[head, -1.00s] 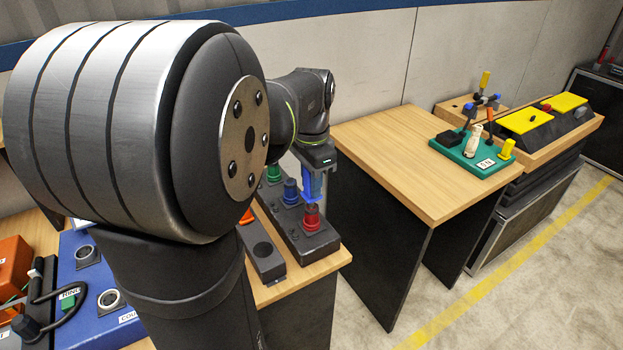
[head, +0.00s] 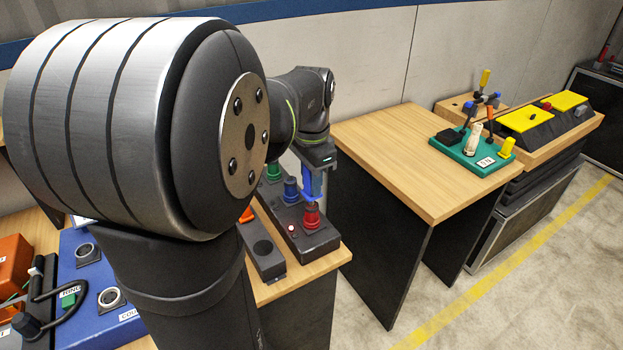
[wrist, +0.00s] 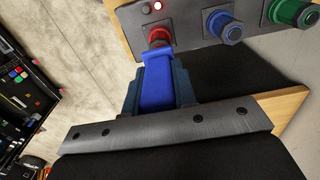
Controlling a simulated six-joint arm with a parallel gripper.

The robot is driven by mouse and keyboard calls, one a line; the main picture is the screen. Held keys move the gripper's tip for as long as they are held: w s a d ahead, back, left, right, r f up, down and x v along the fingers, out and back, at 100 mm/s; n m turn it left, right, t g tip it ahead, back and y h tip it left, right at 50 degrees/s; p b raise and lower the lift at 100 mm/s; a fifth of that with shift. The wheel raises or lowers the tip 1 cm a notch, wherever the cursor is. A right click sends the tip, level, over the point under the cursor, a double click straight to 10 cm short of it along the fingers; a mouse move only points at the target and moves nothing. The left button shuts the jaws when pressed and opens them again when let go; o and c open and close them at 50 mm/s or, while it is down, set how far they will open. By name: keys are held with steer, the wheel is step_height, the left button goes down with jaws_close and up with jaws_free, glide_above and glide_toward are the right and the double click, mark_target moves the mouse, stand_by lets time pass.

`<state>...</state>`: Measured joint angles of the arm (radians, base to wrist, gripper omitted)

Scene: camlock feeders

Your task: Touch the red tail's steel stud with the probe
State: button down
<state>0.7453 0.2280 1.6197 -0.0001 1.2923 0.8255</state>
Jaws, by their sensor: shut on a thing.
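The red tail (head: 312,218) stands on a dark box at the front of the wooden bench; it also shows at the top of the wrist view (wrist: 158,36). My gripper (wrist: 158,88) is shut on the blue probe (wrist: 157,82), with a finger on each side. In the head view the probe (head: 312,184) hangs below my gripper, its lower end at the top of the red tail. In the wrist view its far end meets the red tail. The steel stud is hidden behind the probe, so I cannot see the contact itself.
A small lamp (head: 291,228) glows on the dark box (head: 322,241) beside the red tail. A blue tail (head: 291,190) and a green tail (head: 273,171) stand in the same row. A dark block with a round hole (head: 263,248) lies to the left.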

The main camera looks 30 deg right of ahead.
steer(key=shift+f, duration=0.1)
steer(key=shift+r, duration=3.6)
